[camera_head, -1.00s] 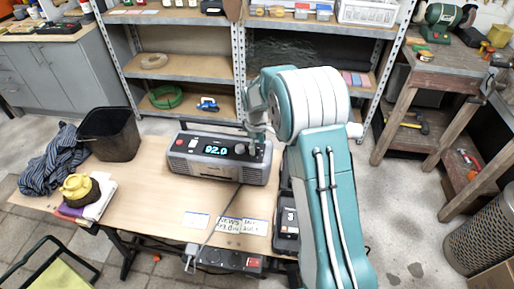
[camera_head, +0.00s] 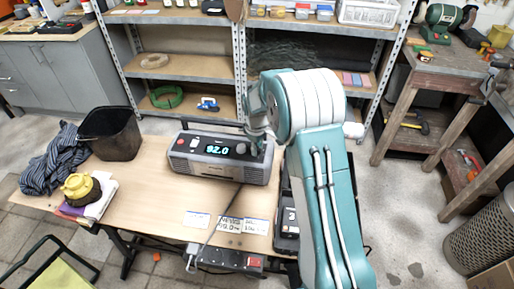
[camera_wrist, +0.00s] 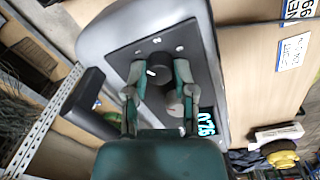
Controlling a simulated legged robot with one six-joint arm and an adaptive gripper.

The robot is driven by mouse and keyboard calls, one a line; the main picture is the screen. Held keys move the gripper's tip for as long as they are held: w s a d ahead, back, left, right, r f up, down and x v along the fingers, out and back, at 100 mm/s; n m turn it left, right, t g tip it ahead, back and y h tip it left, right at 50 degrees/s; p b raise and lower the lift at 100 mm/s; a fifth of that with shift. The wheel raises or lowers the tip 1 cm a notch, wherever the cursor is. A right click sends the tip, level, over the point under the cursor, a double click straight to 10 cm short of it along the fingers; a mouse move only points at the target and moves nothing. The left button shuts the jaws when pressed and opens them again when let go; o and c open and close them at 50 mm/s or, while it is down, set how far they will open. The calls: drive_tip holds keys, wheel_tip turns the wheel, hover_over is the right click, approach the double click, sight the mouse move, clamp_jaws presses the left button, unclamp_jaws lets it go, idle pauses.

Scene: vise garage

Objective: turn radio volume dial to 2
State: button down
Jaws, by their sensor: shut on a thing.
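The grey radio (camera_head: 210,174) stands at the back of the wooden table, with its lit display (camera_head: 218,150) reading 92.0. My gripper (camera_head: 257,146) reaches down onto the right end of the radio's top panel. In the wrist view, my gripper (camera_wrist: 160,68) has one finger on each side of a black round dial (camera_wrist: 158,62) with a short white mark, and is shut on it. A second, lighter knob (camera_wrist: 174,106) lies between the fingers, nearer the palm. In the head view my gripper hides the dial.
A black bin (camera_head: 112,134), a striped cloth (camera_head: 52,163) and a yellow object (camera_head: 76,186) occupy the table's left side. Paper labels (camera_head: 229,224) lie at the front edge, near a cable and a power strip (camera_head: 230,259). Shelves stand behind. The table's middle is clear.

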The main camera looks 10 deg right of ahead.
drive_tip(key=shift+f, duration=0.1)
drive_tip(key=m, duration=0.5)
drive_tip(key=shift+m, duration=0.3)
drive_tip(key=shift+f+m+g, duration=0.1)
drive_tip(key=shift+m+g, duration=0.2)
drive_tip(key=shift+m, duration=2)
drive_tip(key=shift+s, duration=0.1)
drive_tip(key=shift+c, duration=2.2)
unclamp_jaws()
